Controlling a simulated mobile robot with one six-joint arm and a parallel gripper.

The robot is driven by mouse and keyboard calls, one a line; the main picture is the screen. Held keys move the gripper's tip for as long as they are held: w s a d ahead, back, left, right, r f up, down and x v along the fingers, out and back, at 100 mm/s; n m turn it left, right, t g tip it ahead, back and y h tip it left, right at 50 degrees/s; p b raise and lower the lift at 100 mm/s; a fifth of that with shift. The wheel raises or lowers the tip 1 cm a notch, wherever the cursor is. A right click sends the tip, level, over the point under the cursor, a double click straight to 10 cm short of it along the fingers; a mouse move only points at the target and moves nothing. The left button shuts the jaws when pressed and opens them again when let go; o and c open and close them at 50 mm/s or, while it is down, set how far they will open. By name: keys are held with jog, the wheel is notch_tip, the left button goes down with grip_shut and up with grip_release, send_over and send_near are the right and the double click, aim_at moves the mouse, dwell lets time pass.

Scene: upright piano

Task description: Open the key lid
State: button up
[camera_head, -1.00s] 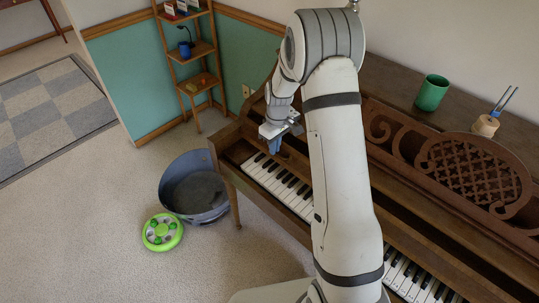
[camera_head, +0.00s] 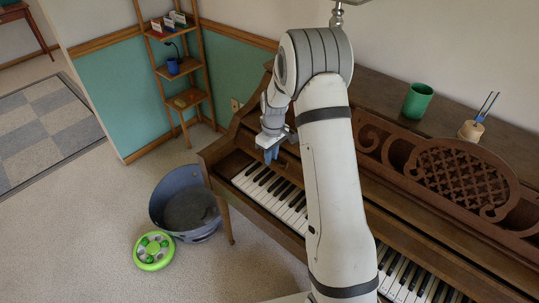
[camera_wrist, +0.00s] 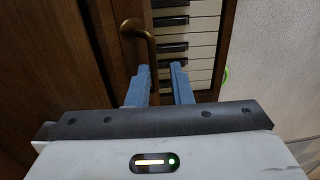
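The upright piano (camera_head: 455,222) has its white and black keys (camera_head: 272,190) bare, seen left and right of my arm in the head view. Dark wood of the key lid (camera_head: 425,232) runs behind the keys; its exact angle is hard to tell. In the wrist view, a hooked brass handle (camera_wrist: 138,28) stands beside the keys (camera_wrist: 203,40). My gripper (camera_wrist: 159,72) is open, its two blue fingers apart with the handle's bar running between them; contact cannot be told. In the head view my gripper (camera_head: 271,155) is over the keyboard's left end.
A green cup (camera_head: 417,101) and a wooden holder (camera_head: 471,130) stand on the piano top, behind the carved music stand (camera_head: 460,180). A grey bucket (camera_head: 188,208) and a green round toy (camera_head: 153,251) lie on the carpet left of the piano. A shelf (camera_head: 183,70) stands behind.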

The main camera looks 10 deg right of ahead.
jog(key=r, duration=0.6)
jog(key=shift+w+d+r, duration=0.15)
jog(key=shift+w+r, duration=0.05)
jog(key=shift+r, duration=0.7)
jog(key=s+r+m+t, duration=0.1)
jog(key=s+r+m, duration=0.2)
jog(key=s+r, duration=1)
jog(key=s+a+m+t, duration=0.1)
jog(key=s+m, duration=0.3)
jog(key=s, duration=1.4)
jog(key=shift+r+t+h, duration=0.2)
jog(key=shift+t+h, duration=0.1)
jog(key=shift+t, duration=0.2)
